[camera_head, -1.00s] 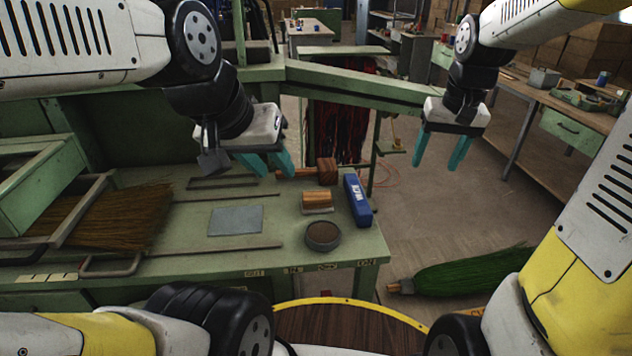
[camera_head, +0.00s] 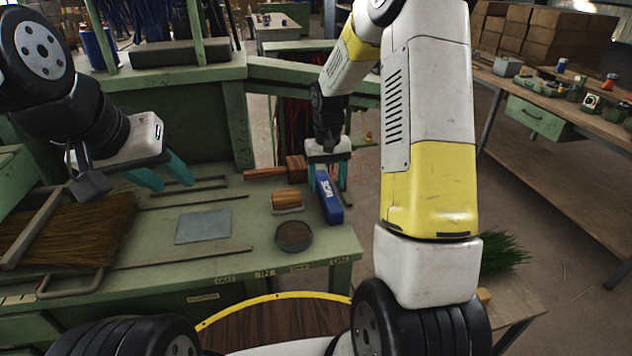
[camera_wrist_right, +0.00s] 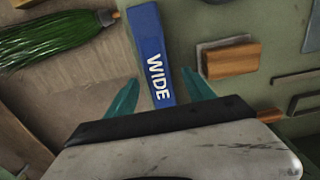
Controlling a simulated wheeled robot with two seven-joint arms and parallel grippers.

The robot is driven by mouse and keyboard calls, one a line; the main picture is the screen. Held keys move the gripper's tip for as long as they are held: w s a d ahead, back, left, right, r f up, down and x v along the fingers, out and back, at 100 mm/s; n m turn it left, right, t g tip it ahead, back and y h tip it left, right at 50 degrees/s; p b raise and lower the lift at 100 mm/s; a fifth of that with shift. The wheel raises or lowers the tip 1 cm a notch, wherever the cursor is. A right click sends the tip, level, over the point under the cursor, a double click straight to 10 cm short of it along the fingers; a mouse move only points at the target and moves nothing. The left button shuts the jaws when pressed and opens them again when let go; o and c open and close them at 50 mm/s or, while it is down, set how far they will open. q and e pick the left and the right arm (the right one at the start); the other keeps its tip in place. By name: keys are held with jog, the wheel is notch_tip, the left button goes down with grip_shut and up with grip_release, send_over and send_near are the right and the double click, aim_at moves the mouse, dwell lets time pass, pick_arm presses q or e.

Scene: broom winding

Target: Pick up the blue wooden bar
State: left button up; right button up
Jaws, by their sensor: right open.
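The blue wooden bar (camera_head: 329,202) lies near the right end of the green workbench, with white lettering on it. In the right wrist view the bar (camera_wrist_right: 150,45) reads "WIDE" and runs between the teal fingertips. My right gripper (camera_head: 328,184) is open over the far end of the bar, one finger to each side. In the wrist view that gripper (camera_wrist_right: 161,80) shows a gap on both sides of the bar; its height above the bench is hard to tell. My left gripper (camera_head: 174,184) is open and empty over the bench's left part.
Left of the bar are a wooden block with a metal plate (camera_head: 287,201), a round dark dish (camera_head: 294,236) and a wooden mallet (camera_head: 294,167). A grey plate (camera_head: 203,227) lies mid-bench. Straw bristles (camera_head: 80,230) are at left. A green broom (camera_wrist_right: 45,40) lies beyond the bench edge.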

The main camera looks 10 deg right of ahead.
jog(key=shift+d+f, duration=0.1)
jog(key=shift+f, duration=0.65)
grip_shut()
jog(key=shift+r, duration=0.1)
